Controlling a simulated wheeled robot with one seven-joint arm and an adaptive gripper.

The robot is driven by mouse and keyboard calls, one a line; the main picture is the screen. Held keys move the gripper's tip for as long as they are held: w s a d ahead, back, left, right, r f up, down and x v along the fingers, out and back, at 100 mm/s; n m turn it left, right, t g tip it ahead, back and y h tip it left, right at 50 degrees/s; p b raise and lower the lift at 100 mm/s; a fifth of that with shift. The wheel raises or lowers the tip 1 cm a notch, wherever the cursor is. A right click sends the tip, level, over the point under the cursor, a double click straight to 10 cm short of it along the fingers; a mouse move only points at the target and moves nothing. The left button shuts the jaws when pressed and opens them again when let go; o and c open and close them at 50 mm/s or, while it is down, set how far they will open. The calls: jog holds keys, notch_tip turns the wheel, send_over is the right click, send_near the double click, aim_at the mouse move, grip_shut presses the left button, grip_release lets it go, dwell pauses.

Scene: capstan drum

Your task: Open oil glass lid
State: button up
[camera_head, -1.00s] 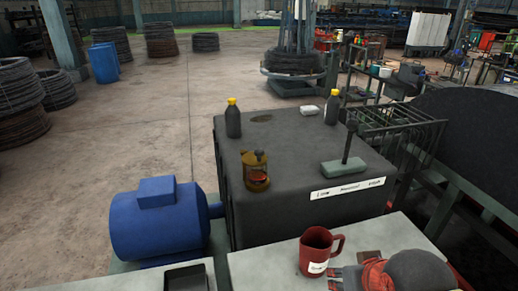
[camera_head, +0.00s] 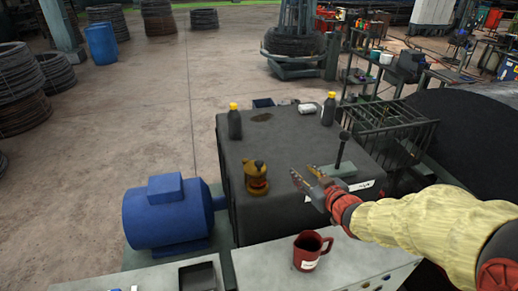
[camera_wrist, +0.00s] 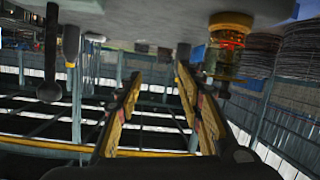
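The oil glass (camera_head: 255,182) is a small brass-coloured jar with reddish oil showing in its window. It stands upright on the dark gearbox housing (camera_head: 235,212). Its brass lid (camera_head: 253,165) is on top; its exact position is too small to tell. In the wrist view, which is upside down, the oil glass (camera_wrist: 226,58) hangs at the upper right. My gripper (camera_head: 307,175) is open and empty, to the right of the oil glass and apart from it. In the wrist view its two fingers (camera_wrist: 159,75) are spread with nothing between them.
A black ball-topped lever (camera_head: 341,150) stands close behind my gripper. Two yellow-capped bottles (camera_head: 234,123) (camera_head: 328,110) stand at the back of the housing. A red mug (camera_head: 309,253) stands on the front bench. A blue motor (camera_head: 165,215) lies left of the housing.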

aim_at(262, 165)
jog(key=s+a+r+n+y+p, duration=0.25)
jog(key=a+y+p, duration=0.25)
jog(key=a+y, duration=0.35)
jog(key=shift+g+h, duration=0.35)
jog(key=shift+g, duration=0.05)
jog(key=shift+f+p+x, duration=0.15)
jog(key=shift+p+x, duration=0.15)
jog(key=shift+x, duration=1.1)
jog(key=shift+f+p+x, duration=0.15)
jog(key=shift+p+x, duration=0.1)
jog(key=shift+x, duration=1.15)
jog(key=shift+f+p+x, duration=0.15)
jog(key=shift+p+x, duration=0.15)
jog(key=shift+x, duration=1.05)
jog(key=c, duration=0.3)
grip_shut()
